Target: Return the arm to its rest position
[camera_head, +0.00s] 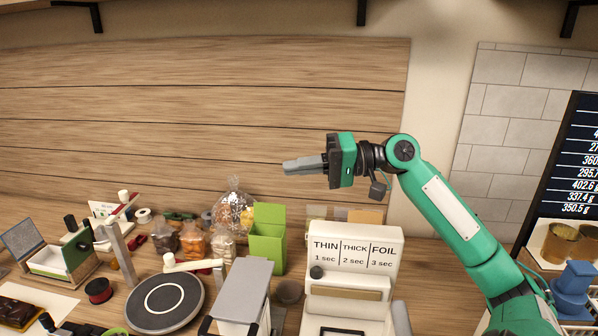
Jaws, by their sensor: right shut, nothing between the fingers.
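My right arm, green with black joints, comes in from the lower right and is raised above the counter. My right gripper (287,167) points left in front of the wooden wall panel. Its grey fingers are together with nothing between them. It is in the air above the green box and the white sealing machine, apart from both.
Below stand a white sealer (354,262) marked THIN, THICK, FOIL, a green open box (268,240), filled clear bags (194,241) and a round dark turntable (164,303). At right are blue stacked pieces (574,285) and amber cups (560,243). The air around the gripper is clear.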

